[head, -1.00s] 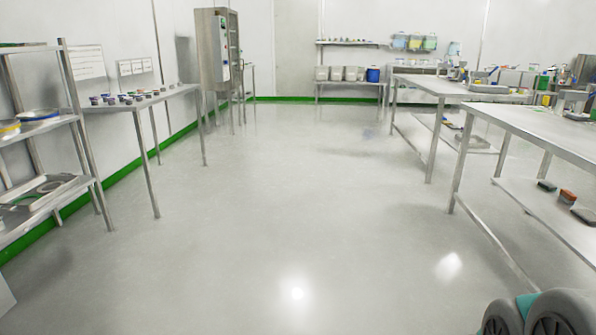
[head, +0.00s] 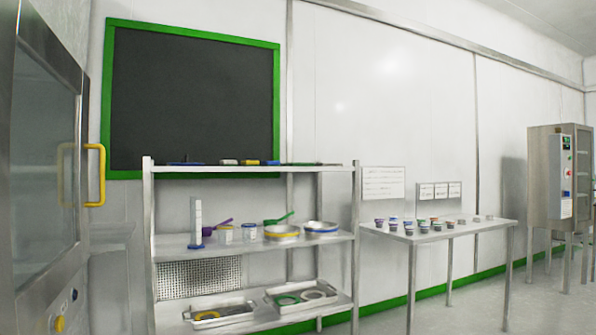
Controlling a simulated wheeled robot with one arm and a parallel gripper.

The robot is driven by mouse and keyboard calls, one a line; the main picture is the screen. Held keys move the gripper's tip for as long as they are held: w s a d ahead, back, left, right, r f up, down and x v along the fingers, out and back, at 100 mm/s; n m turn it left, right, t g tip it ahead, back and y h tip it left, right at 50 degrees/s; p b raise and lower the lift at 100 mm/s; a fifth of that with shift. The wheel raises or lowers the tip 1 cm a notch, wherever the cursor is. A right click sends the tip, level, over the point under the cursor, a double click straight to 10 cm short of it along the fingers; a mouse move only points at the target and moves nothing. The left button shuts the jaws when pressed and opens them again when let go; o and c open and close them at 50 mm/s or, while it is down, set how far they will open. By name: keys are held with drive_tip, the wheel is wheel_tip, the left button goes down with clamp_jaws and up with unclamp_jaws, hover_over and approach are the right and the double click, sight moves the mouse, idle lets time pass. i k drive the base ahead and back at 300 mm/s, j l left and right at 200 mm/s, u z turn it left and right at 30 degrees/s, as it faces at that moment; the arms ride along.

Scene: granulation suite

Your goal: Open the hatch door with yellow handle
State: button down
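My gripper is not in view.
A metal shelf rack (head: 351,245) with bowls, scoops and trays stands to the right of the hatch. Beyond it are a table (head: 470,233) with several small cups and a steel cabinet (head: 548,175). A green-framed dark board (head: 193,95) hangs above the rack.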

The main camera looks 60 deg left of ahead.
sight(21, 26)
drive_tip(key=i+u, duration=0.1)
drive_tip(key=u, duration=3.35)
drive_tip(key=i+l+u, duration=0.25)
drive_tip(key=i+l, duration=0.2)
drive_tip(key=i, duration=0.35)
drive_tip(key=i+l+u, duration=0.25)
drive_tip(key=i+l, duration=0.4)
drive_tip(key=i, duration=0.15)
